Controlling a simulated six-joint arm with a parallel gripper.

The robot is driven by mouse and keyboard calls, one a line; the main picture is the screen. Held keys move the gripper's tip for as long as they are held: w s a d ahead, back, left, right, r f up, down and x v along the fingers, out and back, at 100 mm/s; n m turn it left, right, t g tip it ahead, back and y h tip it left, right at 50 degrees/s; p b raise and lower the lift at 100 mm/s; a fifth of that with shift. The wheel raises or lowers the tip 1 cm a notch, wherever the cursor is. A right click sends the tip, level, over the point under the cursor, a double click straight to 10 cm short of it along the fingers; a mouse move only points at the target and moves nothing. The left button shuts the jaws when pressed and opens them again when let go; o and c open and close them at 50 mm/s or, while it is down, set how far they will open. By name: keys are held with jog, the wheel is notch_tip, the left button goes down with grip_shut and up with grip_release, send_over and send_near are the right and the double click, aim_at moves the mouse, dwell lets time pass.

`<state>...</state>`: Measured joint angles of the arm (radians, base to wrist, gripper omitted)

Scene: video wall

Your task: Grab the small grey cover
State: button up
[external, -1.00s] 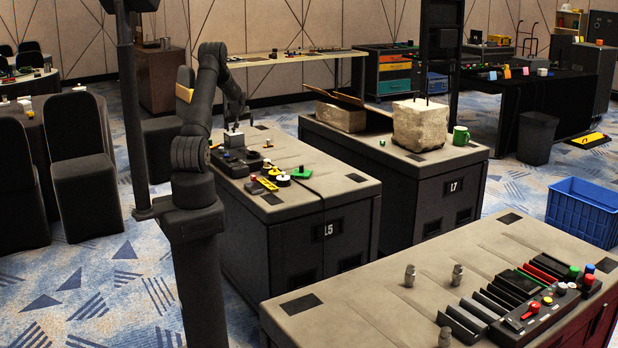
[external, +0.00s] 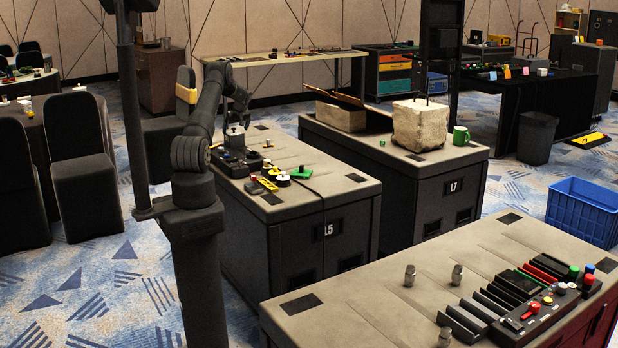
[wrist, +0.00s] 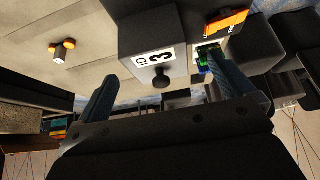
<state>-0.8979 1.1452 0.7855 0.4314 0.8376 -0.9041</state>
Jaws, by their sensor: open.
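A small grey block-shaped cover (wrist: 140,32) with a dark round knob and a white label reading "3" shows in the wrist view. In the external view the small grey cover (external: 235,141) is on the far left part of the bench marked L5, partly hidden by my gripper. My gripper (external: 237,121) is right over it. I cannot tell whether the fingers touch the cover.
An orange and black part (wrist: 227,20) sits close to the right finger. Black control boxes, yellow parts and a green piece (external: 301,173) lie on the L5 bench (external: 320,200). A concrete block (external: 420,125) stands on the bench behind.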

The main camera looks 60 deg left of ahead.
aim_at(234, 138)
jog(key=shift+x, duration=3.9)
jog(key=shift+w, duration=0.2)
jog(key=shift+c, duration=0.5)
jog(key=c, duration=1)
